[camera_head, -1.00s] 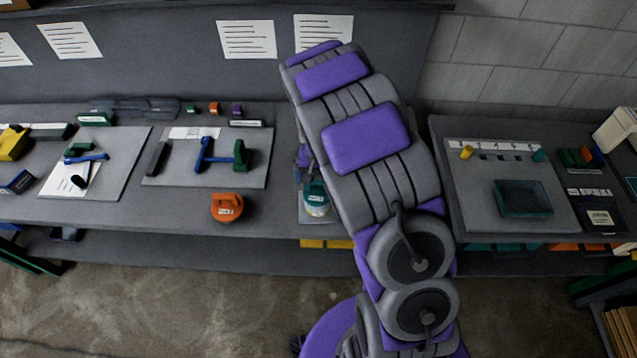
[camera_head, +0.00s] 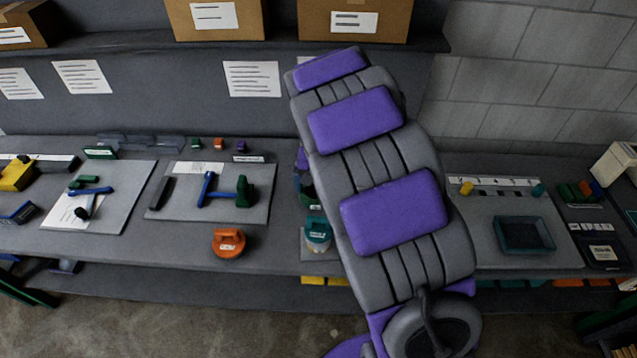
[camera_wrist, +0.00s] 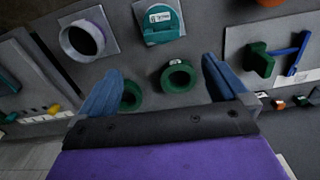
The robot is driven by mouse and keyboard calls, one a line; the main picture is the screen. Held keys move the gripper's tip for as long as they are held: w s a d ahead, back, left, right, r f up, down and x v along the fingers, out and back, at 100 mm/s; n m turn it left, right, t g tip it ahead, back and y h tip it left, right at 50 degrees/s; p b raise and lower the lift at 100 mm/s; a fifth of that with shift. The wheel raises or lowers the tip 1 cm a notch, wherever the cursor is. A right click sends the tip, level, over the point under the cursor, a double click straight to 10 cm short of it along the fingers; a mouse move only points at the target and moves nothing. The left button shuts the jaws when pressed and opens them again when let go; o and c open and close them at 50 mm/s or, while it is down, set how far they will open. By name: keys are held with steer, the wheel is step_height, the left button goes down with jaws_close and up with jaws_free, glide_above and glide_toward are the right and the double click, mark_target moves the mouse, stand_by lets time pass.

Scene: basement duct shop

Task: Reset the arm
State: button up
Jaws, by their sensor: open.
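My gripper (camera_wrist: 160,88) shows in the wrist view with its two blue fingers spread apart and nothing between them. Two green rings (camera_wrist: 179,76) lie on the grey bench beyond the fingertips, apart from them as far as I can tell. A teal piece (camera_wrist: 160,22) with a white label sits on a plate beyond them, beside a grey metal ring (camera_wrist: 82,39). In the head view my grey and purple arm stands up across the middle and hides my gripper. The teal piece (camera_head: 318,234) shows just left of the arm.
The bench (camera_head: 175,240) runs along the wall. An orange piece (camera_head: 228,243) sits near its front edge. A grey board (camera_head: 225,212) with blue and green parts lies behind it. A dark tray (camera_head: 524,235) stands right of my arm. Cardboard boxes (camera_head: 218,20) sit on the shelf above.

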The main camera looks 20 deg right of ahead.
steer(key=s+r+n+g+b, duration=0.1)
steer(key=s+r+n+b, duration=0.1)
steer(key=s, duration=1.5)
steer(key=s+a+r+n+b, duration=0.1)
steer(key=s+r+n+b, duration=0.1)
steer(key=s, duration=1.5)
steer(key=shift+s+a+r+g+b, duration=0.15)
steer(key=shift+s+r+g+b, duration=0.15)
steer(key=shift+g+b, duration=0.1)
